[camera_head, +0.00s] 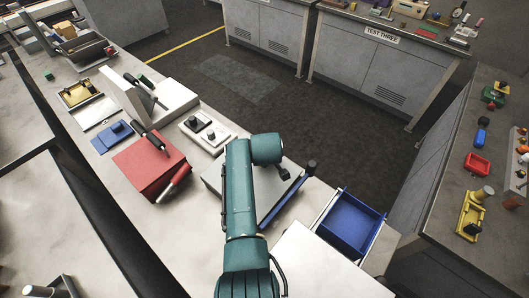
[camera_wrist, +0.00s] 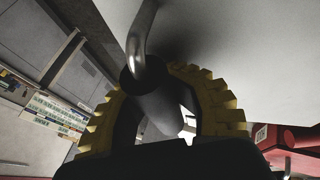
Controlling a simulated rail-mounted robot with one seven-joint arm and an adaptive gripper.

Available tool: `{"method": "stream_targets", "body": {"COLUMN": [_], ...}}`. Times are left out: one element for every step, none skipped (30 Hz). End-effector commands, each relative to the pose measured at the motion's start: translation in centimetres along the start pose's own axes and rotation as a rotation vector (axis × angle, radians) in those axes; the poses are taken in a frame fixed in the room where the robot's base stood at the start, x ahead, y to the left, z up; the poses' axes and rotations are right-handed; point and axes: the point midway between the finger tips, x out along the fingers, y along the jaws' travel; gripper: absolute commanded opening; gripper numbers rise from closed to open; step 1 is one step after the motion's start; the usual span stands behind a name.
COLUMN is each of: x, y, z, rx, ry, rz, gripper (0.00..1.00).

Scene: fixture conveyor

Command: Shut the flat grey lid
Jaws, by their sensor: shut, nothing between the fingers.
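In the head view a flat grey panel (camera_head: 215,178), which looks like the lid, lies partly behind my teal arm. A dark upright knob (camera_head: 312,164) stands at its right, near a blue strip (camera_head: 287,203). In the wrist view a broad pale grey surface (camera_wrist: 245,50) fills the upper right. A bent metal rod (camera_wrist: 142,35) ends in a dark round grip (camera_wrist: 150,90) directly in front of my gripper (camera_wrist: 165,105). My gripper, with yellow toothed sides, is shut and holds nothing. Contact with the grip and the lid's exact angle cannot be told.
An open blue drawer (camera_head: 350,222) is right of the panel. A red box (camera_head: 148,163) and a white two-knob block (camera_head: 207,131) stand to the left. A white surface (camera_head: 318,265) lies in front. Dark floor (camera_head: 300,115) is clear beyond the bench.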

Motion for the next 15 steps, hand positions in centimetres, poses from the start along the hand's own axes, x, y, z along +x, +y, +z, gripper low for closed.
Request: {"method": "stream_targets", "body": {"x": [0.26, 0.26, 0.26, 0.26, 0.27, 0.27, 0.27, 0.27, 0.27, 0.28, 0.28, 0.28, 0.28, 0.28, 0.28], "y": [-0.38, -0.39, -0.39, -0.4, -0.4, -0.4, -0.41, -0.41, -0.42, -0.42, -0.42, -0.43, -0.43, -0.44, -0.45], "z": [0.3, 0.3, 0.3, 0.3, 0.31, 0.31, 0.31, 0.31, 0.31, 0.31, 0.31, 0.31, 0.31, 0.31, 0.31], "rx": [0.0, 0.0, 0.0, 0.0, 0.0, 0.0, 0.0, 0.0, 0.0, 0.0, 0.0, 0.0, 0.0, 0.001, 0.001], "ry": [-0.006, -0.006, -0.006, -0.006, -0.007, -0.007, -0.007, -0.007, -0.007, -0.007, -0.007, -0.007, -0.007, -0.007, -0.007], "rz": [-0.008, -0.008, -0.009, -0.009, -0.009, -0.009, -0.009, -0.009, -0.009, -0.009, -0.009, -0.009, -0.009, -0.01, -0.01], "gripper": [0.0, 0.0, 0.0, 0.0, 0.0, 0.0, 0.0, 0.0, 0.0, 0.0, 0.0, 0.0, 0.06, 0.12, 0.2]}}
